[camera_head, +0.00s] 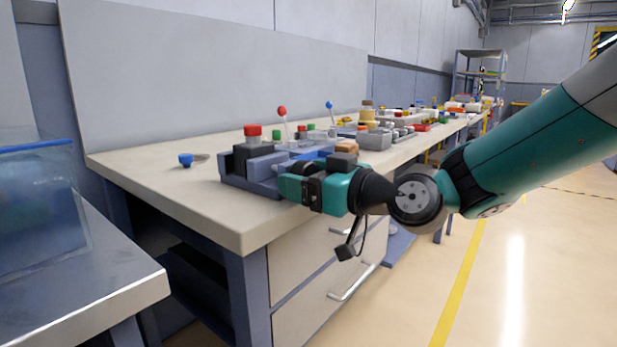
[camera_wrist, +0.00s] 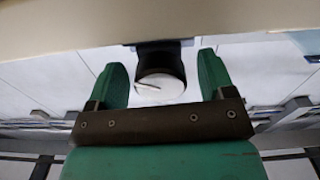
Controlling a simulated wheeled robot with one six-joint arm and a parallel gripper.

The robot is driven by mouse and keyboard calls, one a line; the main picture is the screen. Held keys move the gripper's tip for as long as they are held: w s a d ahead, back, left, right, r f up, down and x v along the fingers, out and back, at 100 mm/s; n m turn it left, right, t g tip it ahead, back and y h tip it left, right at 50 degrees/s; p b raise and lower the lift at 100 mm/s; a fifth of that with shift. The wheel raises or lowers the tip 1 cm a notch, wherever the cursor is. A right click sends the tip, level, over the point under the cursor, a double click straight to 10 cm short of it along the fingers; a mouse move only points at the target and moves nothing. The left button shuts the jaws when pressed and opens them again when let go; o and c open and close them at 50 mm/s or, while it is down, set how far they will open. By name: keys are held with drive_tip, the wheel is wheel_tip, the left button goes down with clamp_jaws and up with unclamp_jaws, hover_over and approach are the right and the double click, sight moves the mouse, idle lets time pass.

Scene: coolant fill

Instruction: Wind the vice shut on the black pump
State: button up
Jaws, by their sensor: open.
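The blue vice (camera_head: 232,183) sits on the bench near its front edge. The black pump (camera_head: 239,160), a dark block with a red cap on top, stands at the vice's left end, beside a grey-blue jaw block. I cannot tell whether the jaw touches it. My teal gripper (camera_head: 286,186) is at the vice's front right side, covering part of it. In the wrist view, my gripper (camera_wrist: 162,80) is open, with a black round knob (camera_wrist: 160,60) with a pale end face between its green fingers. Gaps show on both sides of the knob.
The bench top (camera_head: 150,165) is clear at the left, apart from a small blue cap (camera_head: 185,160). Red- and blue-topped levers and several parts stand behind the vice. A metal table with a blue-lidded clear bin (camera_head: 40,200) is at the left. Drawers lie below.

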drive_tip(key=shift+c, duration=0.4)
drive_tip(key=c, duration=0.9)
drive_tip(key=shift+o, duration=0.2)
drive_tip(key=m, duration=0.5)
drive_tip(key=shift+s+m+p, duration=0.1)
drive_tip(key=shift+m+p, duration=0.2)
drive_tip(key=o, duration=0.9)
drive_tip(key=shift+o, duration=0.2)
drive_tip(key=b+v, duration=0.3)
drive_tip(key=v, duration=1.4)
drive_tip(key=shift+s, duration=0.2)
drive_tip(key=shift+d, duration=0.15)
